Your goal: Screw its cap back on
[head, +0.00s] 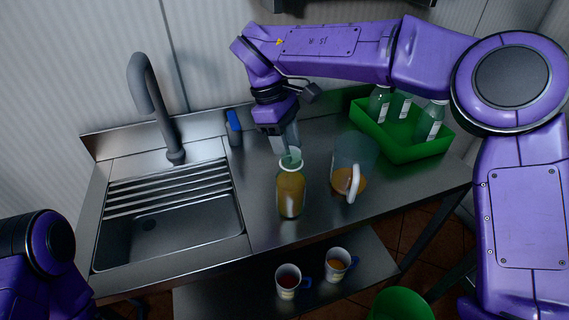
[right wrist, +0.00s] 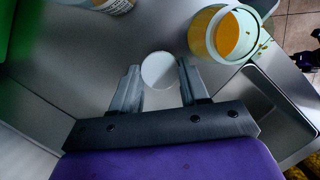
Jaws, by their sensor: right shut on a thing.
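A clear bottle of yellow-orange juice (head: 291,192) stands upright on the steel counter. In the right wrist view its open mouth shows at the upper right, with the bottle (right wrist: 226,35) apart from my fingers. My right gripper (head: 287,143) is just behind the bottle's neck in the head view. In the right wrist view, the fingers of the right gripper (right wrist: 160,85) are shut on a round white cap (right wrist: 159,70). I cannot make out the cap in the head view. My left arm shows at the lower left, but its gripper is out of view.
A clear jug (head: 352,165) with some orange juice stands right of the bottle. A green crate (head: 400,150) holds several bottles behind it. A blue-topped container (head: 234,128) stands by the sink (head: 165,225). Two mugs (head: 288,283) (head: 340,265) stand on the lower shelf.

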